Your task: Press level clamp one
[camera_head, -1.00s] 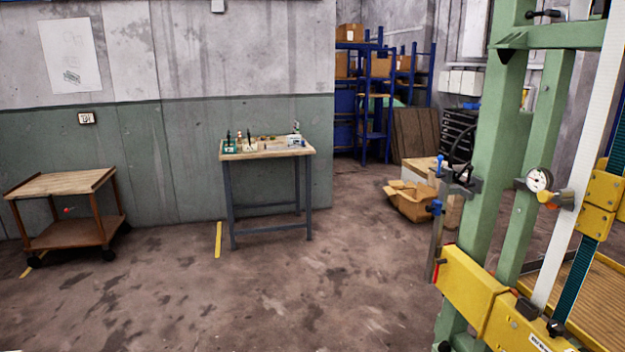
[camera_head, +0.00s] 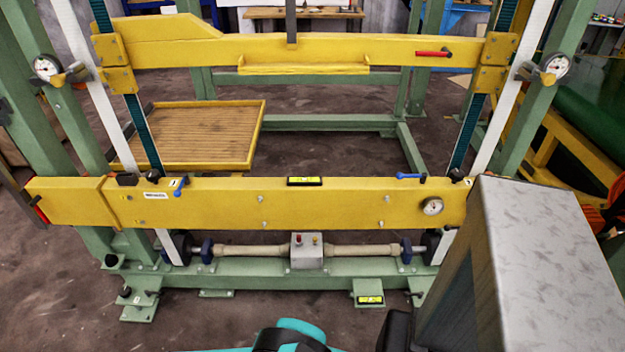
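A lower yellow beam (camera_head: 240,205) spans the green frame in front of me. Two blue clamp levers sit on its top edge: a left lever (camera_head: 181,187) tilted downward and a right lever (camera_head: 410,176) lying nearly flat. I cannot read which one is clamp one. A spirit level (camera_head: 304,181) lies on the beam's top between them. A teal and black part at the bottom edge seems to be my arm. My gripper's fingers do not show.
An upper yellow beam (camera_head: 290,52) with a red handle crosses behind. Dial gauges (camera_head: 47,67) stand at both sides. A grey metal box (camera_head: 545,270) blocks the lower right. A slatted tray (camera_head: 190,135) lies behind the frame. Bare floor lies at lower left.

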